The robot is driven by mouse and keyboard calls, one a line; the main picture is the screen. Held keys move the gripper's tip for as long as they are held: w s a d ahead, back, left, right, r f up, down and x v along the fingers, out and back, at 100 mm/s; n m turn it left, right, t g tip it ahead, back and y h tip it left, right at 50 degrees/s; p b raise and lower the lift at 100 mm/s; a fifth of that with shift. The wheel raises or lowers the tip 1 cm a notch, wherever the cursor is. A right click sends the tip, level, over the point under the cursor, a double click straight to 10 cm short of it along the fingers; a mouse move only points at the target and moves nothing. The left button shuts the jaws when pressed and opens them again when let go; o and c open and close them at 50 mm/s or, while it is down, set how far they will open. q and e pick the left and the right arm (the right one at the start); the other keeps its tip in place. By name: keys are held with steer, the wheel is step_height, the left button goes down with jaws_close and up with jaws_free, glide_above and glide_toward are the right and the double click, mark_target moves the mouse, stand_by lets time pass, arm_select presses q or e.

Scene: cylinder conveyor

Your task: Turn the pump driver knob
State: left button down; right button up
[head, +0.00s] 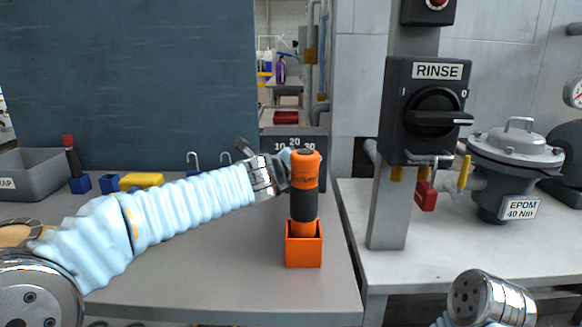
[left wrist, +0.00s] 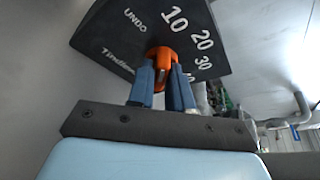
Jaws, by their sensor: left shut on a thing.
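A dark dial panel (head: 319,140) marked 10, 20, 30 stands at the back of the left bench in the head view. The left wrist view shows its face (left wrist: 107,34) close up, tilted, with UNDO and numbers around an orange knob (left wrist: 162,53). My left gripper (left wrist: 163,86) is shut on this knob, one blue finger on each side. In the head view, my left gripper (head: 286,157) reaches in from the left and its tips are partly hidden behind an orange and black driver (head: 304,172). My right gripper is out of view.
The driver stands upright in an orange box (head: 304,252) near the bench's front right edge. A RINSE switch box (head: 397,110) hangs on a post to the right. A grey bin (head: 35,178) and small blocks lie at left.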

arm_select(q)
steer(key=c, duration=1.1)
jaws_free()
steer(key=b+v, duration=0.1)
steer(key=v, duration=1.2)
steer(key=shift+s+a, duration=0.1)
steer(key=shift+s, duration=0.3)
